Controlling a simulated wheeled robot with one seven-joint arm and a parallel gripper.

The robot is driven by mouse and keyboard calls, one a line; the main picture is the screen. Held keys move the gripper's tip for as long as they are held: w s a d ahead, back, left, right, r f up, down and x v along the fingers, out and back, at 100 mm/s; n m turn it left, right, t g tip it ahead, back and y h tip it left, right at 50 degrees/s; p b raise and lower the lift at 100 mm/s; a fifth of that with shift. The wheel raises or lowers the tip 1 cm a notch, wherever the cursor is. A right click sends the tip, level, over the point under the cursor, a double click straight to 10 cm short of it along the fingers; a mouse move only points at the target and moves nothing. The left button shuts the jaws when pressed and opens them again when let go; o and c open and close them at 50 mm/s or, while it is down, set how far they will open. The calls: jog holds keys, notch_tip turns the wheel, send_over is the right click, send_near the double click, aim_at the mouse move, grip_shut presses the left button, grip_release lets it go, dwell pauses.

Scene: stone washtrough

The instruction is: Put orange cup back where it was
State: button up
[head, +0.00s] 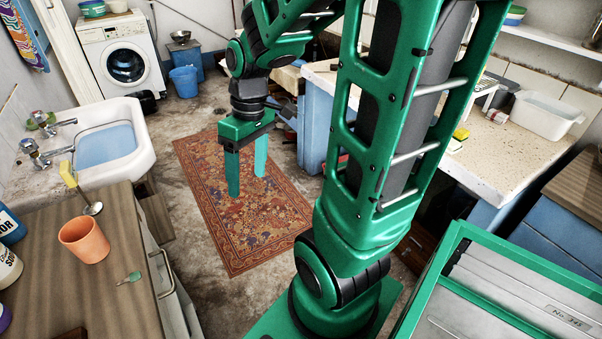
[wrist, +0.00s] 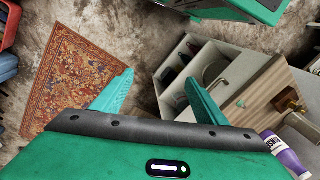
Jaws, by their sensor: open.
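The orange cup (head: 84,240) stands upright on the wooden counter (head: 122,212) at the left of the head view. It is empty as far as I can see inside. My gripper (head: 247,180) is open and empty. It hangs over the floor and rug, to the right of the counter and well apart from the cup. In the wrist view, my gripper (wrist: 158,92) shows its two teal fingers spread with nothing between them. I cannot make out the cup for certain in the wrist view.
A sponge brush (head: 72,178) stands near the cup, and a small green object (head: 130,278) lies in front. Bottles (head: 8,265) line the counter's left edge. A sink (head: 140,150) lies behind. The patterned rug (head: 240,225) covers open floor. A speckled worktop (head: 490,160) stands right.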

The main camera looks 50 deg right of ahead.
jog(key=s+d+r+m+h, duration=0.1)
jog(key=s+d+r+m, duration=0.2)
jog(key=s+d+m, duration=0.2)
jog(key=s+m, duration=0.3)
jog(key=s, duration=0.4)
jog(key=shift+s+d+h, duration=0.15)
jog(key=shift+d+h, duration=0.05)
jog(key=shift+h, duration=0.1)
dwell(0.4)
